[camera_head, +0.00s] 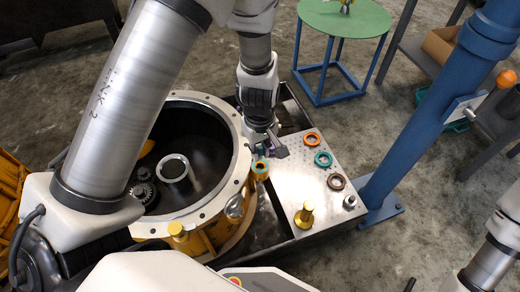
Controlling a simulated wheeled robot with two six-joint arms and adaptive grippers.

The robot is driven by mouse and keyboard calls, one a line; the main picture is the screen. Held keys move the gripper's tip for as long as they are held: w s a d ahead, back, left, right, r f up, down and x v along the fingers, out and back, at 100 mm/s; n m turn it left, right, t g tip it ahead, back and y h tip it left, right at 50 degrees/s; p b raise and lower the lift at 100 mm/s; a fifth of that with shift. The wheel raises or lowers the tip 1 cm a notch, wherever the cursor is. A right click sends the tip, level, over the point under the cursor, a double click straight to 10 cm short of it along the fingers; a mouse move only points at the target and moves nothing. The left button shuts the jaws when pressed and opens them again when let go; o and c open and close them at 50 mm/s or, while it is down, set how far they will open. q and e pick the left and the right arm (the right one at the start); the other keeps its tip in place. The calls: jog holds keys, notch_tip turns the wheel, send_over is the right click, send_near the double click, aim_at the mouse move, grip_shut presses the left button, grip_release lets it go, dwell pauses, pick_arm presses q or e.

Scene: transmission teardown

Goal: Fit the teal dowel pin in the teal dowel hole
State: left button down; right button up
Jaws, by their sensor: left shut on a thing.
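My left gripper (270,147) reaches down from the top and is shut just above the housing's right rim. The piece between its fingers is tiny and mostly hidden; I take it as the teal dowel pin. A small yellow boss (261,172) with teal at its top stands on the rim right below the fingertips. I cannot tell whether this teal is the marked hole or the pin's end, nor whether pin and hole touch. The round housing (200,222) is open at the top. My right gripper is out of view; only part of its arm shows at bottom right.
A metal plate (300,175) right of the housing carries an orange ring (312,139), a teal ring (323,159), a brown ring (336,182), a brass part (305,215) and a nut-like part (350,202). A blue post (420,110) stands at right, a green-topped stool (345,18) behind.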

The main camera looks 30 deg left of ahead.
pick_arm(q)
jog(key=shift+f+b, duration=0.45)
jog(key=shift+f, duration=0.45)
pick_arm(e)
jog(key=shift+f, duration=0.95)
pick_arm(q)
jog(key=shift+r, duration=0.1)
jog(key=shift+f+b, duration=0.7)
jog(key=shift+f, duration=0.95)
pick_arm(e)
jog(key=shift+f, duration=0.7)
pick_arm(q)
jog(key=c, duration=1)
grip_release()
